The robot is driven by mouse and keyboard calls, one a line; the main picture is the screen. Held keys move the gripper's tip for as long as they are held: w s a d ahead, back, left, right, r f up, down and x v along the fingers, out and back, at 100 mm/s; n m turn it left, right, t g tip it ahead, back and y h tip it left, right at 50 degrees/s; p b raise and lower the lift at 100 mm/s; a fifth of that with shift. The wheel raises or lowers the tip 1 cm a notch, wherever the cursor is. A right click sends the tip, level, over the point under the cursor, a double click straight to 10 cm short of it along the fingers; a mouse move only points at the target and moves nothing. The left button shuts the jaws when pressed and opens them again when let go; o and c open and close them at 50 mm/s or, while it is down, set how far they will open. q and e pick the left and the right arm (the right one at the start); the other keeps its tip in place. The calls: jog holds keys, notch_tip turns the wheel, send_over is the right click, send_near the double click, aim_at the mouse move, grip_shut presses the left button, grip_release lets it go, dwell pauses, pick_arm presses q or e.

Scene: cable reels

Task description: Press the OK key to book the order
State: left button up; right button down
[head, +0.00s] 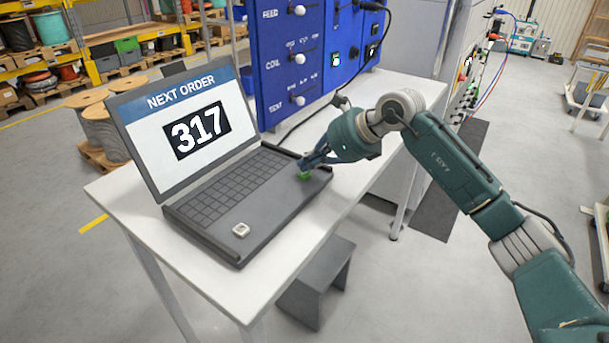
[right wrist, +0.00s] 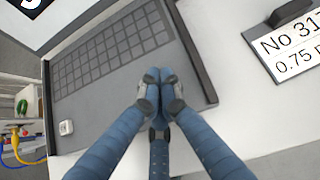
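A laptop (head: 262,205) stands open on a white table. Its screen (head: 185,120) reads "NEXT ORDER" and "317". A green key (head: 304,176) sits at the right end of the laptop's deck, and a pale key (head: 240,230) sits at its front corner. I cannot read letters on either. My right gripper (head: 305,163) is right at the green key, its fingertips just above or touching it; I cannot tell which. In the right wrist view its fingers (right wrist: 160,78) meet with nothing seen between them and hide the green key. The pale key (right wrist: 67,127) shows there too. My left gripper is out of view.
A blue panel (head: 290,75) with white knobs and switches stands behind the laptop. A card reading "No 317" (right wrist: 290,48) with a dark clip lies beside the laptop. A grey stool (head: 318,283) is below the table. Cable reels (head: 98,128) stand at left.

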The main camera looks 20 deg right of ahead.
aim_at(309, 173)
jog(key=shift+f+b, duration=0.3)
jog(key=shift+f, duration=0.2)
dwell(0.8)
jog(key=shift+r+p, duration=0.45)
jog(key=shift+r, duration=0.4)
jog(key=shift+r, duration=0.1)
jog(key=shift+r+p, duration=1.6)
jog(key=shift+r, duration=0.85)
